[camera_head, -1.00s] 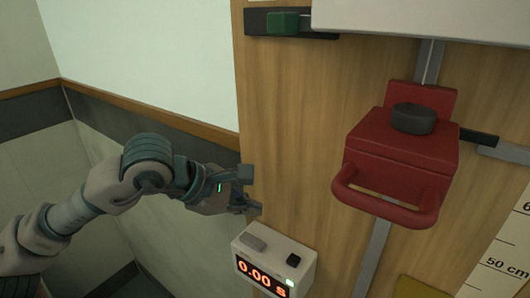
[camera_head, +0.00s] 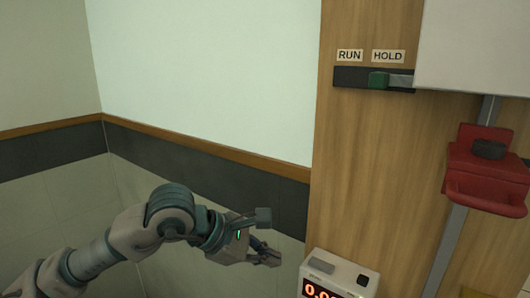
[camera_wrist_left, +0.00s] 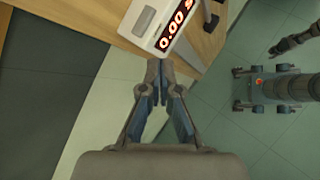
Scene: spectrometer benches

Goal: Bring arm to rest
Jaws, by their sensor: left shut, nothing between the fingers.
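My left gripper (camera_head: 268,254) reaches in from the lower left of the head view. It is in free air left of the timer box and touches nothing that I can see. In the left wrist view the two fingers (camera_wrist_left: 161,70) come together at the tips, with nothing between them. My right gripper is not in view.
A white timer box (camera_head: 342,268) stands right of my gripper; in the left wrist view its display (camera_wrist_left: 173,24) reads 0.00 s. A wooden panel carries a green RUN/HOLD slider (camera_head: 379,80) and a red handled carriage (camera_head: 487,170) on a rail. The wall corner is left.

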